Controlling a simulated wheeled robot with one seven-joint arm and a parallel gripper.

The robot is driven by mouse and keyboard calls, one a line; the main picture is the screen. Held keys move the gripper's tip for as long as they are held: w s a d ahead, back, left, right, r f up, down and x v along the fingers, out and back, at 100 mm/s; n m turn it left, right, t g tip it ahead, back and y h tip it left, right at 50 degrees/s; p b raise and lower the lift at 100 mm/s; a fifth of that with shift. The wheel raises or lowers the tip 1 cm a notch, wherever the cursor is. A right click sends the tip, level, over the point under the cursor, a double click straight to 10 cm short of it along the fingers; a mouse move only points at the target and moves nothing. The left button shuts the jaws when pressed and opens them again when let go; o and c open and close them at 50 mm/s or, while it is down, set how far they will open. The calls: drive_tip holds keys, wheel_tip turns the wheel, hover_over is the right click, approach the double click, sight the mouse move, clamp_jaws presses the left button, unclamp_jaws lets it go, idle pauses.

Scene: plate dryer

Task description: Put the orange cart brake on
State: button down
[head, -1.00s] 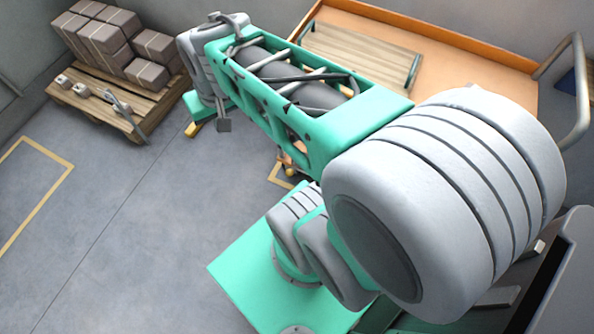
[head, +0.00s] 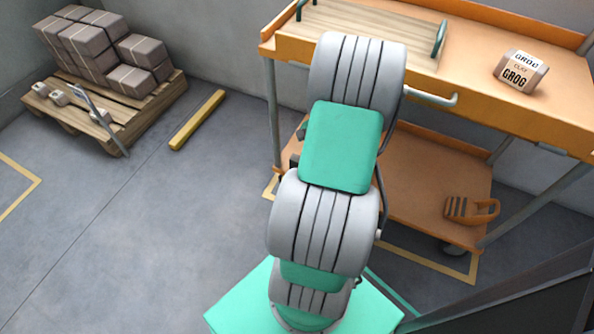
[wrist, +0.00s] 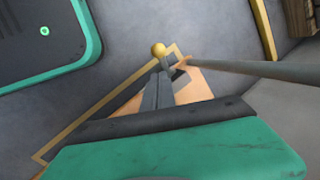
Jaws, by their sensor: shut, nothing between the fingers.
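The orange cart (head: 415,190) stands at the right of the head view, with an upper and a lower shelf. Its corner and a grey post (wrist: 245,68) also show in the wrist view. A round yellow knob (wrist: 158,49) shows low near that corner, above a yellow floor line; it may be the brake, but I cannot tell its position. My gripper (wrist: 164,72) is shut and empty, its tips pointing toward the knob and appearing just short of it. I cannot tell whether they touch. My arm hides the gripper and the knob in the head view.
An orange handled object (head: 471,209) lies on the lower shelf. A pallet of boxes (head: 150,105) and a yellow bar (head: 197,120) are at left. Floor between is clear.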

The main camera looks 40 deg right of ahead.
drive_tip(key=b+x, duration=0.4)
drive_tip(key=x, duration=0.6)
